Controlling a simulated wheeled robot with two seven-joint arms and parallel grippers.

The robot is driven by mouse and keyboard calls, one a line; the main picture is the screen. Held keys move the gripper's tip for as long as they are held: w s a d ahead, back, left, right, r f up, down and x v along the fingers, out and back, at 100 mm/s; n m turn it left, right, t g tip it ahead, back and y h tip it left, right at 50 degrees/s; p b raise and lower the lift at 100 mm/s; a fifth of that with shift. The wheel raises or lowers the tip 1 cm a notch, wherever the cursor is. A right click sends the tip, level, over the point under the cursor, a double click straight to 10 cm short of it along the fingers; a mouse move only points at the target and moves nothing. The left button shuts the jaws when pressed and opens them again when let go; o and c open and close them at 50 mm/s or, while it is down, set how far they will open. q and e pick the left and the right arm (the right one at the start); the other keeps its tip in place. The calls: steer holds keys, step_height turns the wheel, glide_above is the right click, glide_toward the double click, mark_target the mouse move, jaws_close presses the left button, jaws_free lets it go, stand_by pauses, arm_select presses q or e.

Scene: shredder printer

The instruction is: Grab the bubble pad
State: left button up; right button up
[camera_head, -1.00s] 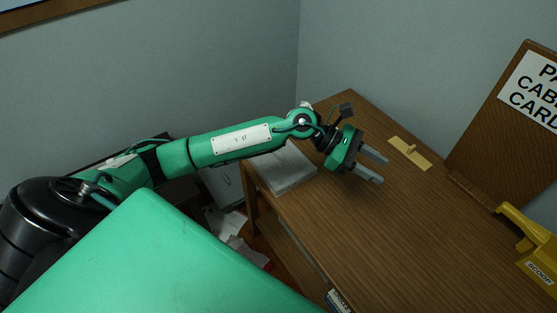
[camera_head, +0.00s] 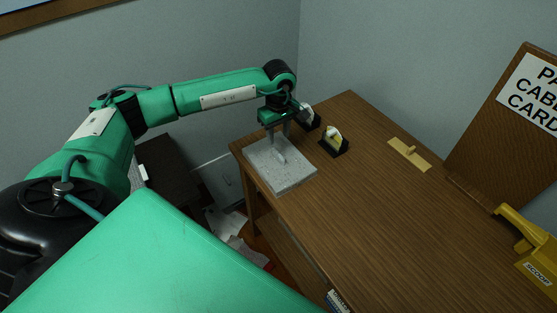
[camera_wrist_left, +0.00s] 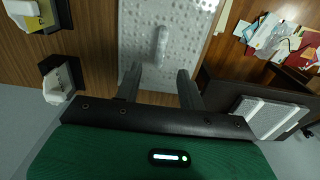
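The bubble pad (camera_head: 294,178) is a grey speckled square slab with a small raised grip (camera_head: 281,156) on top. It lies on the left end of the brown wooden table (camera_head: 375,225). In the left wrist view the pad (camera_wrist_left: 195,25) shows its bumpy face and the grip (camera_wrist_left: 161,47) upright in the picture. My left gripper (camera_head: 280,138) points down over the pad's back part, close to the grip. Its fingers (camera_wrist_left: 159,76) are apart with nothing between them, and the grip lies just past the fingertips. My right gripper is in no view.
Two black holders with pale items stand behind the pad, the nearer one (camera_head: 333,144) to its right. A yellow strip (camera_head: 409,155) lies farther right, and a yellow scoop (camera_head: 525,235) near the right edge. Papers (camera_head: 230,225) lie on the floor left of the table. The table's middle is clear.

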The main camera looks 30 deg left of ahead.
mark_target(278, 153)
arm_select(q)
step_height(278, 153, down, 3)
steer(key=shift+r, duration=0.15)
steer(key=shift+f+p, duration=0.3)
step_height(278, 153, down, 4)
steer(key=shift+s+d+r+p, duration=0.1)
steer(key=shift+r+p, duration=0.05)
steer(key=shift+p, duration=0.4)
steer(key=shift+f, duration=0.5)
jaws_close()
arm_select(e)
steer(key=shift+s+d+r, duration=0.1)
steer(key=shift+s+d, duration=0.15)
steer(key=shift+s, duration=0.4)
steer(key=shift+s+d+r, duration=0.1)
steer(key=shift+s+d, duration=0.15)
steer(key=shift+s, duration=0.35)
